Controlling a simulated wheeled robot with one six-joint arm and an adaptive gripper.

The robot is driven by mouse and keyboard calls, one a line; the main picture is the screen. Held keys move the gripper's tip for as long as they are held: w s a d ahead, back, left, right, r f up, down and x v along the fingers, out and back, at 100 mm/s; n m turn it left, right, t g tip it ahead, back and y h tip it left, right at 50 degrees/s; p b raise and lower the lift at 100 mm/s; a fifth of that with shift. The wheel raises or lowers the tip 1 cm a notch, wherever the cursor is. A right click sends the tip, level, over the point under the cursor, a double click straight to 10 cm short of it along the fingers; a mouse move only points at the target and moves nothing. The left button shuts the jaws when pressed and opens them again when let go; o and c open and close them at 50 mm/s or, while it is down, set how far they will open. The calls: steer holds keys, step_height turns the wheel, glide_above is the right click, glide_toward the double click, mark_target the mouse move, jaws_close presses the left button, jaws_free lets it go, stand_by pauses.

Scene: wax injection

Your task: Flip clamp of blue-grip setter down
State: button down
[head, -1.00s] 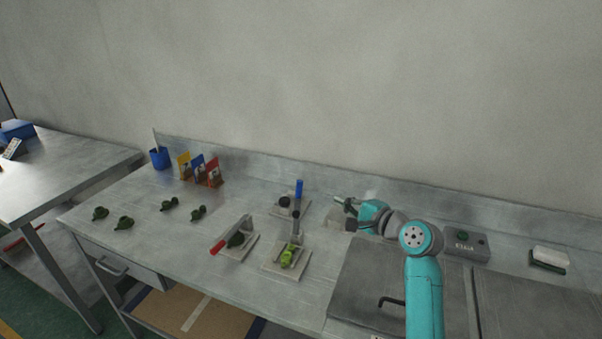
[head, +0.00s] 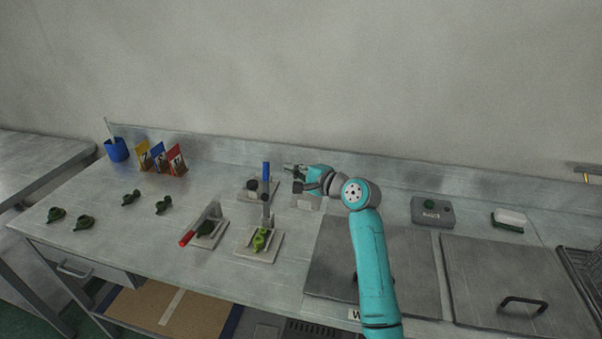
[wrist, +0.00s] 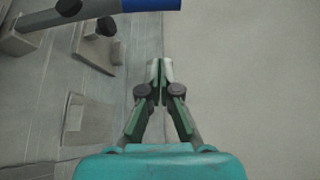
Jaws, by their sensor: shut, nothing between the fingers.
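The blue-grip setter stands toward the back of the bench, with its blue grip (head: 266,171) pointing up and its pale base plate (head: 249,196) flat on the bench. A dark round part (head: 252,184) sits at its left. In the wrist view the blue grip (wrist: 150,5) crosses the top edge, ahead of the fingers. My gripper (head: 288,168) is just right of the blue grip, near its height, and looks apart from it. In the wrist view my gripper (wrist: 160,68) has its fingertips together with nothing between them.
A setter holding a yellow-green piece (head: 260,239) stands in front, and a red-grip setter (head: 187,238) is to its left. Several dark green pieces (head: 131,198) lie at left. A grey button box (head: 432,212) and lidded panels are at right. The wall rises behind.

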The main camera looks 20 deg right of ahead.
mark_target(266, 191)
steer(key=shift+w+a+r, duration=0.1)
steer(key=shift+w+a, duration=0.1)
steer(key=shift+a, duration=0.55)
steer(key=shift+w+a+r, duration=0.1)
steer(key=shift+w+a, duration=0.05)
steer(key=shift+a, duration=0.6)
steer(key=shift+w+a+r, duration=0.1)
steer(key=shift+w+a, duration=0.1)
steer(key=shift+a, duration=0.55)
steer(key=shift+a, duration=0.1)
